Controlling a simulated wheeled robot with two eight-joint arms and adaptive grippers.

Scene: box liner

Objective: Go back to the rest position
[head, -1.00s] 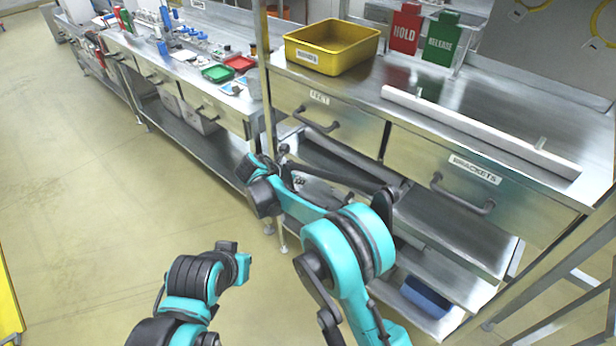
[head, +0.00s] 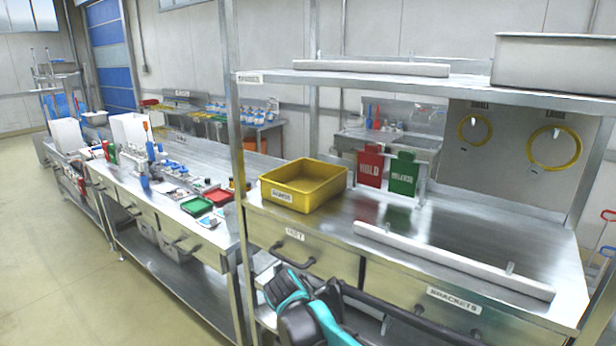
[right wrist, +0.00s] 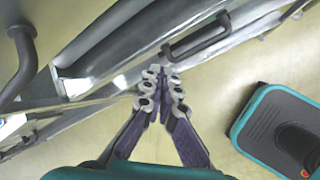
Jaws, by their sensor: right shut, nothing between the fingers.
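My right gripper (right wrist: 160,85) shows in the right wrist view with its fingers together and nothing between them. It hangs over the floor, near a dark bar handle (right wrist: 196,36) on a metal drawer front. I cannot tell whether it touches anything. In the head view, part of a teal and black arm of mine shows at the bottom, in front of the workbench drawers. My left gripper is not in view.
A steel workbench (head: 440,225) with drawers holds a yellow bin (head: 304,186), a red HOLD sign (head: 370,167), a green sign (head: 404,173) and a long pale bar (head: 450,262). A shelf (head: 400,80) spans above. Open floor (head: 60,250) lies at left.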

